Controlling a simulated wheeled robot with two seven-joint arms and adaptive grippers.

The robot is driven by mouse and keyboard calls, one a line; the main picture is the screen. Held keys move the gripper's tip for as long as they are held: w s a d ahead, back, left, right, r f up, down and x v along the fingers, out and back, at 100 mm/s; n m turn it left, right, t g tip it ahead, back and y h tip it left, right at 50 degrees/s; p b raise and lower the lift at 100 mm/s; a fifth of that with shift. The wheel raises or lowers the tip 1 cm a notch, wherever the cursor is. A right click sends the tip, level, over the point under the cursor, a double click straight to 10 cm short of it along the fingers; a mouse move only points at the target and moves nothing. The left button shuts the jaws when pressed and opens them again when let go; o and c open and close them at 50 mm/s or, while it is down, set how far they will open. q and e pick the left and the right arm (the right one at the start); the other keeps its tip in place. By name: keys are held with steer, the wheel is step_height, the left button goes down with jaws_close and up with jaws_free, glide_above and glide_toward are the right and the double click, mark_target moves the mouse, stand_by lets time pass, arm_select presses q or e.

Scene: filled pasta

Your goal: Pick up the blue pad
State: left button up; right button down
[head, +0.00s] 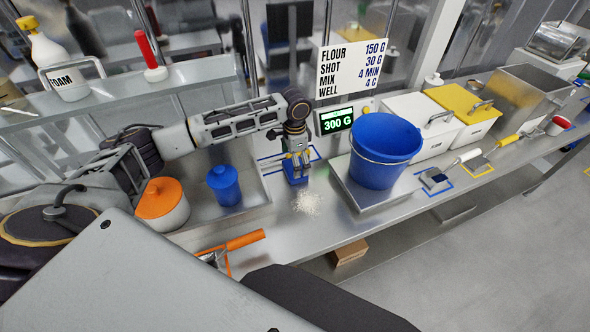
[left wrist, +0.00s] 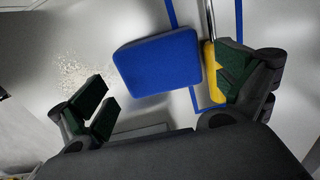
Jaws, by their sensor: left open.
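The blue pad (left wrist: 158,62) is a flat rounded block in the left wrist view. It lies on the steel counter between the two spread fingers of my open left gripper (left wrist: 163,88), slightly beyond their tips. My right gripper is not in view.
White crumbs (head: 307,203) lie beside the gripper. A yellow piece (left wrist: 212,75) with a metal rod touches or nearly touches the pad's right side. A blue bucket (head: 382,155) on a scale stands to the right, a blue canister (head: 224,187) to the left. The counter's front is mostly clear.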

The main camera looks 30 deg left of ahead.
arm_select(q)
steer(key=shift+f, duration=1)
steer(key=c, duration=0.8)
steer(key=shift+r, duration=0.2)
step_height(320, 180, up, 10)
steer(key=shift+f+b, duration=0.1)
steer(key=shift+b, duration=0.25)
